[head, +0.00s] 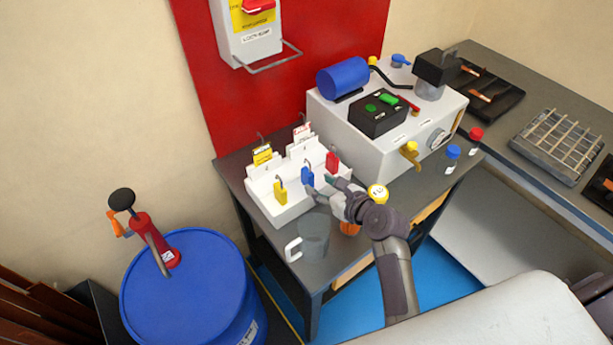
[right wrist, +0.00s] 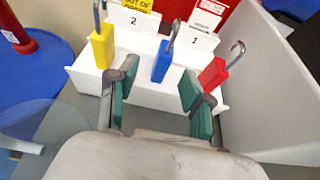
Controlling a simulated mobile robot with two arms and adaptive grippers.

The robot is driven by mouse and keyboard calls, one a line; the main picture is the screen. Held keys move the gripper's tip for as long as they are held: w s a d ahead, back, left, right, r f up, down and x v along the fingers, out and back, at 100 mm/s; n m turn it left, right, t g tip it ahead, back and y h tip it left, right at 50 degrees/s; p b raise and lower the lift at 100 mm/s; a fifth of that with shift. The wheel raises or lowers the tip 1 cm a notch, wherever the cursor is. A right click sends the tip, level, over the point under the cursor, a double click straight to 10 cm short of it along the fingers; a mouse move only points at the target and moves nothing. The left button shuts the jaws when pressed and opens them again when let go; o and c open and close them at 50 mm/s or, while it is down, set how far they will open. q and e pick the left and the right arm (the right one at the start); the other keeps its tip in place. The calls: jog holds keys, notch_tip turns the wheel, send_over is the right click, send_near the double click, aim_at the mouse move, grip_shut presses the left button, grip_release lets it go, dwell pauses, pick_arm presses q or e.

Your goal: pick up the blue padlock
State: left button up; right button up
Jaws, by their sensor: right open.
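The yellow padlock (right wrist: 103,46) is beyond the left finger and the red padlock (right wrist: 213,74) beyond the right one. My left gripper is not in view.
A clear mug (head: 314,238) stands at the table's front edge, left of my right arm. A yellow-topped item (head: 377,193) is near my wrist. The white machine (head: 390,130) stands right of the rack. A blue drum (head: 190,285) with a red pump stands at left.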

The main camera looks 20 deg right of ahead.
aim_at(312, 178)
jog(key=shift+x, duration=1.15)
jog(key=shift+w+a+f, duration=0.1)
jog(key=shift+w+f, duration=0.1)
jog(key=shift+w, duration=0.35)
jog(key=x, duration=0.3)
jog(key=shift+w+f, duration=0.15)
jog(key=shift+w, duration=0.1)
jog(key=shift+w+f, duration=0.25)
jog(key=shift+w, duration=0.2)
pick_arm(q)
jog(key=shift+w+d+r, duration=0.1)
jog(key=shift+w+r, duration=0.1)
jog(key=shift+w, duration=0.5)
pick_arm(e)
jog(key=shift+s, duration=0.1)
jog(key=shift+c, duration=1.2)
pick_arm(q)
jog(key=shift+s, duration=0.2)
pick_arm(e)
grip_shut()
